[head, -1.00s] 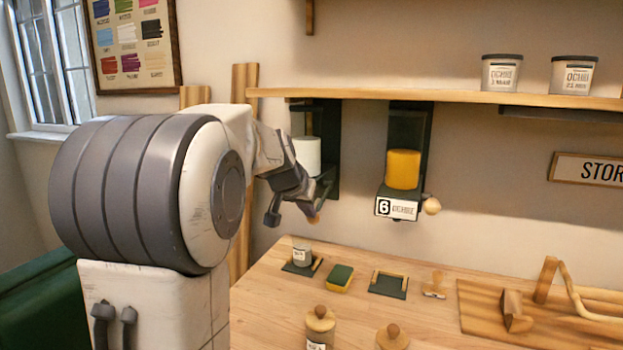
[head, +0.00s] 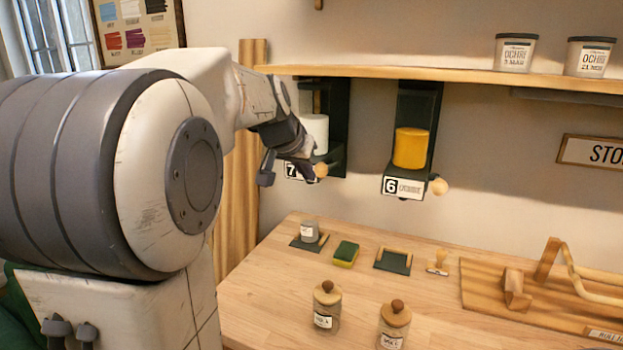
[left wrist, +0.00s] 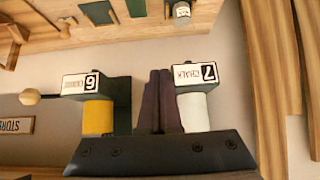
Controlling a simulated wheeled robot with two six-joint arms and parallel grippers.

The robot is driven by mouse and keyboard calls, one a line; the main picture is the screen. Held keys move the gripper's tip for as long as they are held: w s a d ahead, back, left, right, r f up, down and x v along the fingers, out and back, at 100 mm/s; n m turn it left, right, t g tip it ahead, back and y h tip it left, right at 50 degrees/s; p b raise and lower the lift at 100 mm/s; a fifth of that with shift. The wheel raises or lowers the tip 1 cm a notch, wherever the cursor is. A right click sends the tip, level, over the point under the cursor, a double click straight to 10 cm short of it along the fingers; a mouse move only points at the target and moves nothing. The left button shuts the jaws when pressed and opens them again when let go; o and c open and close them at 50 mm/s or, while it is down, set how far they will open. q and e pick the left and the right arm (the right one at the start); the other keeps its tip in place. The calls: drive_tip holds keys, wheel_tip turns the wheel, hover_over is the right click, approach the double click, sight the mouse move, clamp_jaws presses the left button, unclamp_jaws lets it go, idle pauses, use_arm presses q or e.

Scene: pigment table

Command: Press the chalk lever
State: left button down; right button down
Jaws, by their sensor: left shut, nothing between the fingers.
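The chalk dispenser holds a white cylinder (head: 315,131) under the shelf and bears a label "7" (head: 291,170). Its lever ends in a pale wooden knob (head: 320,170), beside the label and about level with it. My left gripper (head: 306,167) is shut and empty, right at the knob and partly covering the label. I cannot tell whether it touches the knob. In the left wrist view, upside down, the dark closed fingers (left wrist: 158,100) lie beside the chalk label (left wrist: 194,75); the knob does not show there. My right gripper is not in view.
The ochre dispenser (head: 411,148), label "6", hangs to the right with its own wooden knob (head: 439,187). The shelf (head: 440,79) runs above. Below, the wooden table (head: 260,290) holds a sponge (head: 345,253), jars and small trays.

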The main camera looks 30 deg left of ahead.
use_arm(q)
drive_tip(key=v, duration=0.6)
drive_tip(key=shift+s+d, duration=0.2)
drive_tip(key=shift+s, duration=0.1)
drive_tip(key=shift+r, duration=0.1)
drive_tip(key=s+d+f+m+g+h+p, duration=0.1)
drive_tip(key=s+d+f+m+g+h, duration=0.1)
drive_tip(key=d+f, duration=0.6)
drive_tip(key=s+d+f+m+g+h, duration=0.1)
drive_tip(key=s+d+f+m+g, duration=0.2)
drive_tip(key=d, duration=0.9)
drive_tip(key=s+d+f+m+g, duration=0.1)
drive_tip(key=s+d+f, duration=0.2)
drive_tip(key=s, duration=0.3)
drive_tip(key=s+d+f+m+g+p, duration=0.1)
drive_tip(key=s+d+f, duration=0.1)
drive_tip(key=s+f, duration=0.3)
drive_tip(key=s+d+f+m+g, duration=0.1)
drive_tip(key=s+d+f+m, duration=0.1)
drive_tip(key=s, duration=0.6)
wheel_tip(320, 180, down, 2)
drive_tip(key=shift+d+f+g+y+p, duration=0.2)
drive_tip(key=shift+d+g+y+p, duration=0.15)
drive_tip(key=shift+d, duration=0.5)
drive_tip(key=shift+s+d, duration=0.1)
drive_tip(key=shift+s, duration=0.05)
